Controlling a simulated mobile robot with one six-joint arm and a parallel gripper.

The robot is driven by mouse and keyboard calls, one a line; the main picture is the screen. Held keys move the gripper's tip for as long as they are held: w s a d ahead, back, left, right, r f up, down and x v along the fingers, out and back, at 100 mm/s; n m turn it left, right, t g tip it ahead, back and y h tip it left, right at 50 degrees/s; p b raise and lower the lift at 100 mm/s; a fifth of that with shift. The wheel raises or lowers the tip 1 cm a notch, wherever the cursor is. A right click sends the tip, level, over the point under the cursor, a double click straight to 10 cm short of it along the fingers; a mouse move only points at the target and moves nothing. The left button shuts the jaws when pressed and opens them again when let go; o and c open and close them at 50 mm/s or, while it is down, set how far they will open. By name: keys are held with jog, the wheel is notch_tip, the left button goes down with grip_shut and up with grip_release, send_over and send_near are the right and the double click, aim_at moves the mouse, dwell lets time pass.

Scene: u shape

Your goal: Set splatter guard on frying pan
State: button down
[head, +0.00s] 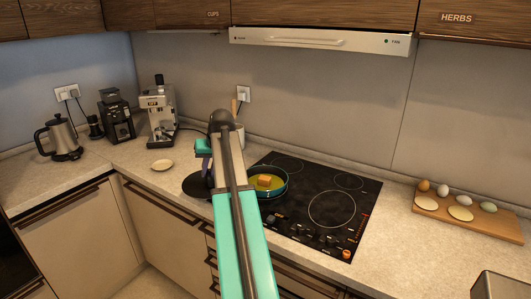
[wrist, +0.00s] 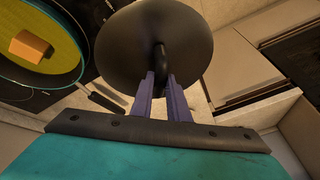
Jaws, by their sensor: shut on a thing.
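The splatter guard (wrist: 125,45) is a dark round disc with a loop handle. My gripper (wrist: 162,80) is shut on that handle in the wrist view. In the head view the guard (head: 197,186) shows as a dark disc left of the pan, partly hidden by my arm, and my gripper (head: 203,147) is above it. The frying pan (head: 282,190) has a teal rim and a yellowish inside and sits on the hob, with a brown-orange block in it. The pan also shows in the wrist view (wrist: 76,68) at the upper left, apart from the guard.
The black hob (head: 333,183) has bare rings right of the pan. A wooden board (head: 480,225) with several eggs lies at the right. A small plate (head: 162,165), coffee machine (head: 159,115), grinder (head: 116,120) and kettle (head: 62,138) stand left. The hood (head: 320,40) hangs above.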

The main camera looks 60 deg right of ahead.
jog(key=s+d+r+m, duration=0.1)
jog(key=s+d, duration=0.5)
jog(key=d, duration=0.3)
jog(key=s+d+r+m+h, duration=0.1)
jog(key=s+d+r+m, duration=0.1)
jog(key=s+d, duration=0.5)
jog(key=d, duration=0.3)
jog(key=shift+g, duration=0.3)
jog(key=shift+s+d, duration=0.1)
jog(key=shift+f+b, duration=1.7)
jog(key=shift+f, duration=0.45)
jog(key=shift+s+f+p, duration=0.1)
jog(key=shift+f+p, duration=0.2)
jog(key=shift+f, duration=0.8)
jog(key=c, duration=1.6)
grip_release()
jog(key=shift+o, duration=0.3)
jog(key=o, duration=0.4)
